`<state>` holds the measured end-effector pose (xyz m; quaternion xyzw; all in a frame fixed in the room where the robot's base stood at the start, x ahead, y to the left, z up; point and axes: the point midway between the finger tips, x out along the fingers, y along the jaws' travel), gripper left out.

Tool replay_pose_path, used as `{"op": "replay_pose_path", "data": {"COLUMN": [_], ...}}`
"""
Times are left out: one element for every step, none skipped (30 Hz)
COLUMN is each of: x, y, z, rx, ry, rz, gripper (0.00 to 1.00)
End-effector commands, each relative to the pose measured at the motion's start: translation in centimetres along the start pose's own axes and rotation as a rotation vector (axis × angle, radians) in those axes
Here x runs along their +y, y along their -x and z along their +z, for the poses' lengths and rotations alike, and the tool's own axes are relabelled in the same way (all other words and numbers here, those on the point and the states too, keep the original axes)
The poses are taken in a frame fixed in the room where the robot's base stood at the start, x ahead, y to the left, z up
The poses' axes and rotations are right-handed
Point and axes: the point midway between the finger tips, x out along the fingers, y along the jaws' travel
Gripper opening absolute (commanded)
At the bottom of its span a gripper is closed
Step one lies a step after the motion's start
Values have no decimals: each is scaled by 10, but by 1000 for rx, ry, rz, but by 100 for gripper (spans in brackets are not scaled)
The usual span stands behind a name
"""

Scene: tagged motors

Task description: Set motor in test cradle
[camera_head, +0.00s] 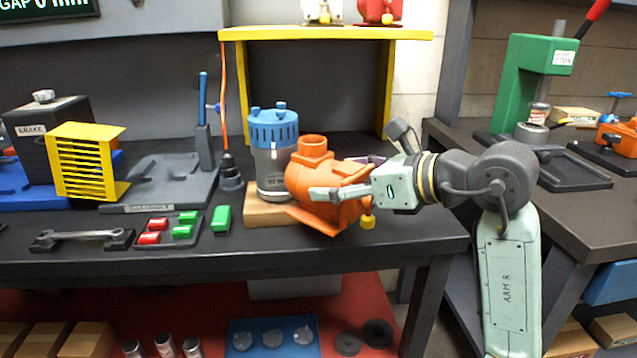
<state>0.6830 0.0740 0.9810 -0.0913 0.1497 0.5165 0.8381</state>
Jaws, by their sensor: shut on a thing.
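My gripper (340,192) reaches in from the right and is shut on an orange motor (312,178) with a round upright collar, a flat foot and a yellow knob low on its right. The motor is at the bench's front edge, partly in front of a wooden block; I cannot tell whether its foot touches the bench. The far finger is mostly hidden by the motor. A dark grey fixture plate (150,195) with a raised shape and a front label lies on the bench to the left; it may be the test cradle, but its label is unreadable.
A black cone-shaped tool (230,172) hangs on an orange cord. A button tray (168,232), wrench (85,238), yellow slotted rack (85,160) and brake box (45,125) are left. A yellow shelf frame (325,34) spans behind.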

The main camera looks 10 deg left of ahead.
Motion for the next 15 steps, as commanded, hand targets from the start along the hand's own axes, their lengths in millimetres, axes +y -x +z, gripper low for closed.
{"op": "replay_pose_path", "data": {"x": [-11,-17,-25,-31,-37,-46,-52,-58,-66,-72,-78,-86,-92,-97,-105], "y": [0,-2,-4,-5,-7,-8,-10,-11,-13,-15,-16,-18,-20,-21,-23], "z": [6,6,6,6,6,6,6,6,6,6,6,5,6,6,6], "rx": [-10,-10,-10,-10,-10,-10,-10,-10,-10,-10,-10,-9,-10,-10,-9], "ry": [-4,-3,-3,-4,-2,-3,-3,-2,-3,-2,-2,-3,-1,-1,-1], "rz": [-2,-2,-1,-1,-2,-2,-2,-1,-2,-2,-2,-1,-1,-2,-2], "gripper": [10,10,10,10,10,10,10,10,10,10,10,10,10,10,10]}}
